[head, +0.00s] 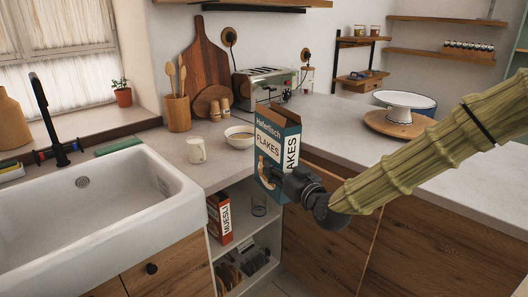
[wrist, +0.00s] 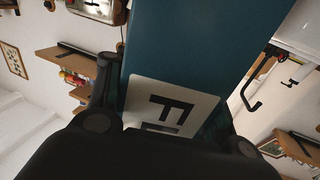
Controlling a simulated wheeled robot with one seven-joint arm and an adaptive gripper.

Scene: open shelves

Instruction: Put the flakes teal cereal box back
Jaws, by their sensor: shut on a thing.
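The teal flakes cereal box (head: 270,148) has a white label reading FLAKES and stands upright in the head view, its top flap open. My gripper (head: 290,186) is shut on its lower part and holds it in front of the counter corner, above the open shelves. In the wrist view the box (wrist: 200,50) fills the middle, with a gripper finger (wrist: 104,85) on its left side. Part of the box's lower edge is hidden behind my gripper.
A red muesli box (head: 222,220) and a clear glass (head: 259,204) stand on the upper open shelf (head: 243,232); plates and other dishes sit below. The white sink (head: 130,240) is at left.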

